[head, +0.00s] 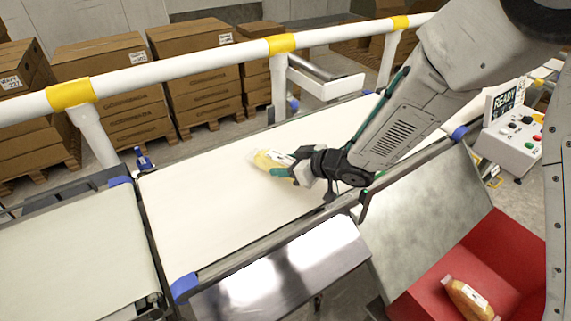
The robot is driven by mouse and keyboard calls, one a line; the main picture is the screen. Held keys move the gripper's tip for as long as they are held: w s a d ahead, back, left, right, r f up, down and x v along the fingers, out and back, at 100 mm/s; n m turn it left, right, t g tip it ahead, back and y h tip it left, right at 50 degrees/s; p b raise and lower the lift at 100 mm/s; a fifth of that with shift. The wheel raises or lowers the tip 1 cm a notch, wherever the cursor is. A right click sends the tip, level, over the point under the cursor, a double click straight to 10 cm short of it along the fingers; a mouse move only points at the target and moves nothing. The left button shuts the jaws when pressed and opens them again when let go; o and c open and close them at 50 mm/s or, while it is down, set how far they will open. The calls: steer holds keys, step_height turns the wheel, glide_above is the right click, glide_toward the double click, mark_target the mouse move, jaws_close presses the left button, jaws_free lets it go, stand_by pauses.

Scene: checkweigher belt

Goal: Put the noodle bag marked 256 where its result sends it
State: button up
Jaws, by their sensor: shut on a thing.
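A noodle bag (270,161), yellow with clear ends and a white label, is at the middle of the white belt (200,210). My gripper (285,171) is shut on its right end, with teal fingertips showing. I cannot tell whether the bag touches the belt or is held just above it. The number on its label is too small to read. A second noodle bag (468,299) lies in the red bin (507,245) at the lower right. A display (504,99) at the right reads READY.
A grey control box (511,140) with coloured buttons stands at the right. A metal chute (430,210) slopes towards the red bin. Another belt (70,250) is at the left. A white rail (190,65) with yellow bands runs behind, before stacked cartons (195,75).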

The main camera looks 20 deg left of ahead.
steer(key=shift+f, duration=0.1)
steer(key=o, duration=1.3)
steer(key=shift+c, duration=0.2)
